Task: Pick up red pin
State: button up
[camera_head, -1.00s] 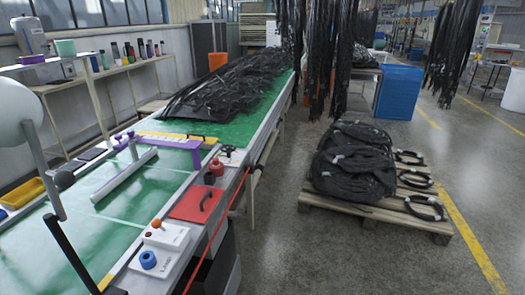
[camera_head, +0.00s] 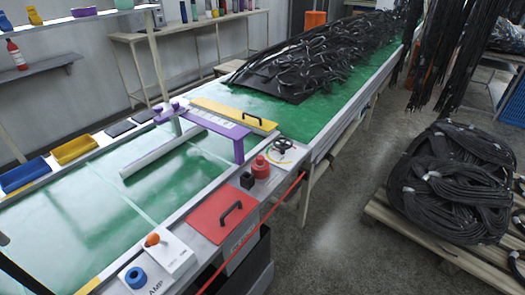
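A small red upright piece (camera_head: 260,167), wide at the base and narrower on top, stands on the grey side ledge of the green worktable (camera_head: 60,240). It is the most pin-like red thing in view. A small black block (camera_head: 247,181) stands just left of it. An orange-red ball knob (camera_head: 152,239) sits on a white box nearer the front.
A red plate with a black handle (camera_head: 222,213) lies on the ledge in front. A purple bracket (camera_head: 215,125) spans the table behind. Dark hoses (camera_head: 320,60) pile at the back. A pallet with coiled hoses (camera_head: 455,180) stands right, with open floor between.

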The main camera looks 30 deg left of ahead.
aim_at(260, 159)
jog(key=u, duration=0.65)
jog(key=i, duration=1.2)
jog(key=u, duration=0.75)
